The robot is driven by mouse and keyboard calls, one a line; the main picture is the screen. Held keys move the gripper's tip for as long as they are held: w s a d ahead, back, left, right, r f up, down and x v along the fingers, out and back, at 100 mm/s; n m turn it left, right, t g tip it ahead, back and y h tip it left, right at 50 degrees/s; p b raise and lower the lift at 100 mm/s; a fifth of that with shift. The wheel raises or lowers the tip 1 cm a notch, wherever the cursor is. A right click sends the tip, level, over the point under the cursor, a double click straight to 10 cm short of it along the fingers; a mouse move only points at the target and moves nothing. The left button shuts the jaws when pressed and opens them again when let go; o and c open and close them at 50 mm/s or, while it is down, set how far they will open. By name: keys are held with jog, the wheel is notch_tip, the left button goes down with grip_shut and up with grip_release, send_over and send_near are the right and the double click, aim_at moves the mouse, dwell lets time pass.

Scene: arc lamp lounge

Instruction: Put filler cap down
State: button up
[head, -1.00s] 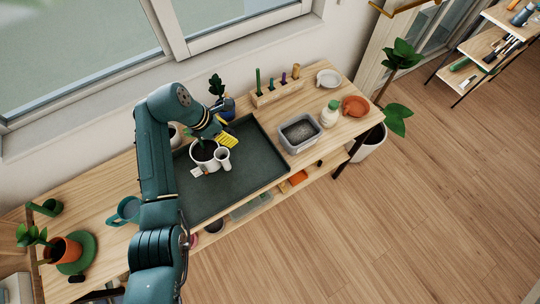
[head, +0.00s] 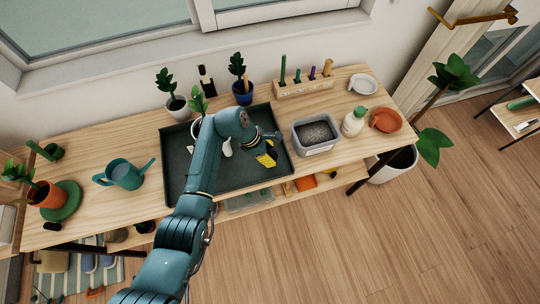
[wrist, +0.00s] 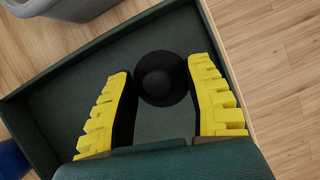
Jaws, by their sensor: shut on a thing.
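The filler cap (wrist: 163,78) is a round black piece with a domed middle, seen between the fingers in the wrist view. My gripper (wrist: 158,72) has yellow ridged fingers with black inner faces, and it is shut on the cap. In the head view my gripper (head: 267,154) is over the right part of the dark green tray (head: 180,168), which also fills much of the wrist view (wrist: 75,87). The cap is too small to make out clearly in the head view. How far it is above the tray floor, I cannot tell.
A white pot with a plant (head: 197,104) is partly hidden by my arm. A teal watering can (head: 124,174) stands left. The tray's left part looks clear.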

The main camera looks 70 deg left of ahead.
jog(key=shift+f, duration=1.2)
jog(key=shift+f, duration=0.1)
jog(key=o, duration=0.8)
jog(key=shift+o, duration=0.2)
jog(key=p+v, duration=0.2)
jog(key=v, duration=1)
jog(key=shift+p, duration=0.3)
